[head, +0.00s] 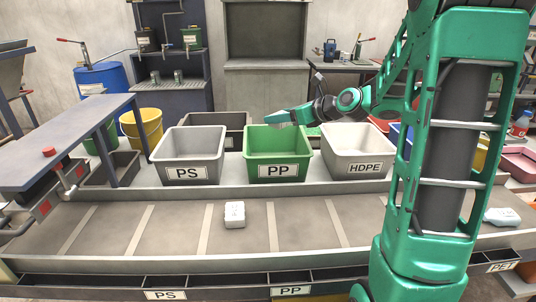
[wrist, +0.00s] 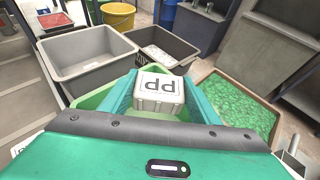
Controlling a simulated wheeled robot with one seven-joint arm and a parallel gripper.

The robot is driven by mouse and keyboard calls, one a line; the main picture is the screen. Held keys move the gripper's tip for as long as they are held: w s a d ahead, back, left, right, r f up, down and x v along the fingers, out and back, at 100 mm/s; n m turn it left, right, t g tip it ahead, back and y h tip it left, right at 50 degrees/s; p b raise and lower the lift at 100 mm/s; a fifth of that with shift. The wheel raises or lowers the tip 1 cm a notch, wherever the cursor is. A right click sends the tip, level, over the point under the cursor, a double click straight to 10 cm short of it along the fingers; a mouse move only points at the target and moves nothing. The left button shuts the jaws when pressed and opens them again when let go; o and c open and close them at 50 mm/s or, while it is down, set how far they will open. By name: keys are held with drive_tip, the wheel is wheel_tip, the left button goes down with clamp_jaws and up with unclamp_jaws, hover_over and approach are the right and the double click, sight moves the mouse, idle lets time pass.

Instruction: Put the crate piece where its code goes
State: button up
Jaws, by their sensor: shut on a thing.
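My gripper (head: 279,118) is over the back part of the green crate marked PP (head: 278,152) in the head view. In the wrist view its teal fingers (wrist: 155,88) are shut on a white piece (wrist: 158,92) whose black code reads PP, upside down. The green crate's rim (wrist: 92,98) shows below the fingers. The held piece cannot be made out in the head view. A grey crate marked PS (head: 193,153) stands left of the green one, and a white crate marked HDPE (head: 355,150) stands right.
Another white piece (head: 235,216) lies on the belt (head: 165,232), and one more (head: 502,217) lies far right. A dark crate (wrist: 165,47) and a bin of green flakes (wrist: 245,108) are beyond the green crate. Labelled slots line the belt's front.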

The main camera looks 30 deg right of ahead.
drive_tip(key=shift+w+a+f, duration=0.15)
drive_tip(key=shift+f, duration=0.4)
wheel_tip(320, 180, down, 5)
drive_tip(key=shift+r, duration=0.1)
drive_tip(key=o, duration=1.1)
drive_tip(key=v, duration=1)
drive_tip(key=shift+s+d+r, duration=0.1)
drive_tip(key=shift+s+d, duration=0.15)
drive_tip(key=shift+s, duration=0.1)
